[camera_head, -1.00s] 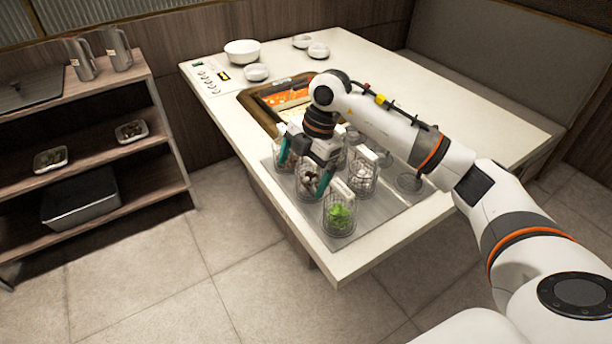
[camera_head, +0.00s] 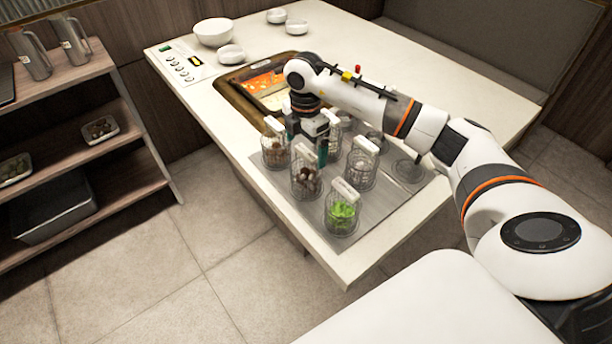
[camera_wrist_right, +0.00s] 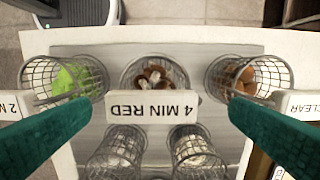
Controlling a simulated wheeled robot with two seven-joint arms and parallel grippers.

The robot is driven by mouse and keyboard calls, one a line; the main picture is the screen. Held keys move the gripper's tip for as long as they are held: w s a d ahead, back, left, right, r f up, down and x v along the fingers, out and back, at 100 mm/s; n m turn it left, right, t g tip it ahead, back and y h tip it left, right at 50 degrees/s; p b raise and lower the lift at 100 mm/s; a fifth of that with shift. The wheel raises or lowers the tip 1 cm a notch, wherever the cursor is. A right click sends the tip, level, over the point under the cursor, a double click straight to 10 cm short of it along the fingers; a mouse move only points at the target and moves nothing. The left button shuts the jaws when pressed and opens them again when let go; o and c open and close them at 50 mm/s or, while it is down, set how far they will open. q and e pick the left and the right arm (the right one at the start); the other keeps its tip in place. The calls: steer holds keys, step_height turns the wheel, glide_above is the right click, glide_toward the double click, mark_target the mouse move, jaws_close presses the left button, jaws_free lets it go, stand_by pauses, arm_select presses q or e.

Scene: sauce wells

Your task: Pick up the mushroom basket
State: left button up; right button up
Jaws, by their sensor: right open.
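The mushroom basket (camera_head: 306,184) is a wire basket with brown and white pieces and a white handle tag, standing in the metal tray (camera_head: 385,206). In the right wrist view the mushroom basket (camera_wrist_right: 150,75) is at the centre, its tag reading "4 MIN RED". My right gripper (camera_head: 310,138) points down just behind this basket's handle in the head view. Its teal fingers are open and apart in the right wrist view (camera_wrist_right: 160,108), one on each side of the tag. Nothing shows between them except the tag; contact cannot be told. My left gripper is not in view.
A green-leaf basket (camera_head: 342,214), a brown-filled basket (camera_head: 276,152) and a white-filled basket (camera_head: 361,170) stand close around it. The hotpot (camera_head: 231,98) lies behind. The table's right part (camera_head: 460,90) is clear. A shelf (camera_head: 120,188) stands at left.

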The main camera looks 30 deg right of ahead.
mark_target(306, 167)
steer(key=f, duration=0.2)
steer(key=f+p, duration=0.1)
steer(key=f, duration=0.1)
steer(key=shift+s+a+f, duration=0.1)
steer(key=shift+s+a, duration=0.05)
steer(key=shift+s, duration=0.25)
steer(key=shift+w+f, duration=0.1)
steer(key=shift+f, duration=0.5)
steer(key=c, duration=0.5)
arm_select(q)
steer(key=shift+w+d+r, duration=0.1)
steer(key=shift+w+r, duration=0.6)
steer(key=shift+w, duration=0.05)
arm_select(e)
steer(key=c, duration=0.6)
